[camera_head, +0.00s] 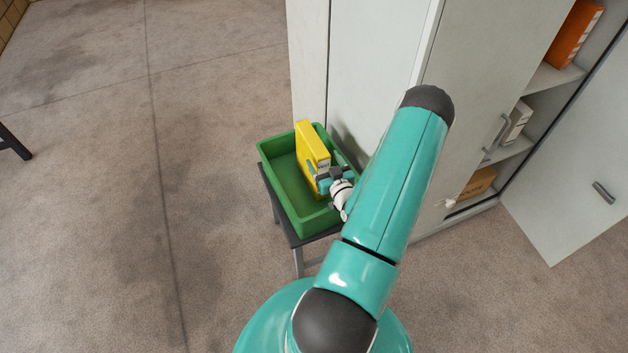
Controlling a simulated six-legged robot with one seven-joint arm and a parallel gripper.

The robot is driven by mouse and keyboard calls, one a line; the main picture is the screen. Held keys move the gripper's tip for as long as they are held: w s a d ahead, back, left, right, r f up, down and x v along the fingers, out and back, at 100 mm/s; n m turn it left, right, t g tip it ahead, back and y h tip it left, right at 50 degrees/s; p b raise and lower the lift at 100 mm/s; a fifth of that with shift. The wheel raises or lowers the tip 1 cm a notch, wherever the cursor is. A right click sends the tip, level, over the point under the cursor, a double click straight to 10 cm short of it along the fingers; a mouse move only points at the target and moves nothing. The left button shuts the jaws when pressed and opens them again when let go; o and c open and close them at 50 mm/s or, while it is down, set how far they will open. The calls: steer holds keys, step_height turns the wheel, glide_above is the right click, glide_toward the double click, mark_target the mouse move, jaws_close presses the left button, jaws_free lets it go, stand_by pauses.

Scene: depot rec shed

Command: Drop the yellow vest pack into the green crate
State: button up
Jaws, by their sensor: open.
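The yellow vest pack (306,150) stands upright inside the green crate (282,187), towards its right half. The crate sits on a small dark-topped stool (287,234) against the cabinet. My gripper (318,178) is at the near end of the pack, low within the crate's outline. Its jaws are open, with a finger showing beside the pack. Whether the fingers still touch the pack, and whether the pack rests on the crate floor, I cannot tell. My arm hides the crate's right near corner.
A grey cabinet (375,65) stands behind and right of the crate. Its open door (575,170) reaches out at right. Its shelves hold an orange binder (575,35), a white box (517,122) and a cardboard box (476,187).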

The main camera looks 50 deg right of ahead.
steer(key=v, duration=0.8)
steer(key=shift+s+a, duration=0.2)
steer(key=shift+s, duration=0.15)
